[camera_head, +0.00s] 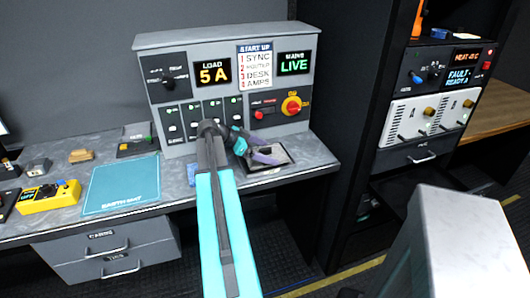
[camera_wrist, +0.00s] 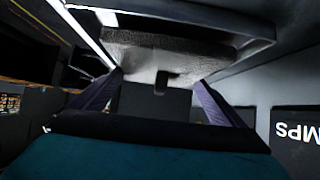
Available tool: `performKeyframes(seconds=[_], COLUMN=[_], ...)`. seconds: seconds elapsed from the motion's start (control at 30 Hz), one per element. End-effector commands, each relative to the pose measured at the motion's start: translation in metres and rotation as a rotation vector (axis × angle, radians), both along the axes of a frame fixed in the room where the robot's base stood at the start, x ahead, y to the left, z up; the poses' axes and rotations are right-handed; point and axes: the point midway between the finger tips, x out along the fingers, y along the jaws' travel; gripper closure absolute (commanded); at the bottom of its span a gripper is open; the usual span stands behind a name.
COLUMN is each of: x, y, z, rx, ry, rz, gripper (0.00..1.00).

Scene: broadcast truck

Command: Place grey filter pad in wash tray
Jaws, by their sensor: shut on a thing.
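My gripper (camera_head: 268,155) has purple fingers and reaches down over a small dark-rimmed tray (camera_head: 270,171) on the desk, in front of the control panel. In the wrist view my gripper (camera_wrist: 160,82) is shut on the grey filter pad (camera_wrist: 165,52), a speckled slab at the fingertips. The dark tray rim (camera_wrist: 253,32) shows behind and beside the pad. I cannot tell whether the pad touches the tray floor. In the head view the fingers and arm hide most of the pad.
The control panel (camera_head: 230,80) rises close behind the tray. A teal mat (camera_head: 122,185) and a yellow box (camera_head: 48,197) lie to the left. A small blue item (camera_head: 191,174) is beside my arm. A black equipment rack (camera_head: 350,110) stands to the right.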

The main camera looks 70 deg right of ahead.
Motion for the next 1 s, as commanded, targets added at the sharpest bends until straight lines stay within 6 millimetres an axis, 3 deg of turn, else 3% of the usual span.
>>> performKeyframes(seconds=[0.57, 0.6, 0.63, 1.0], x=[0.0005, 0.0005, 0.0006, 0.0008], y=[0.0003, 0.0003, 0.0004, 0.0004], z=[-0.0111, -0.0106, -0.0102, -0.008], rx=[0.0, 0.0, 0.0, 0.0], ry=[0.0, 0.0, 0.0, 0.0], rz=[0.001, 0.001, 0.001, 0.001], gripper=[0.3, 0.04, 0.0, 0.0])
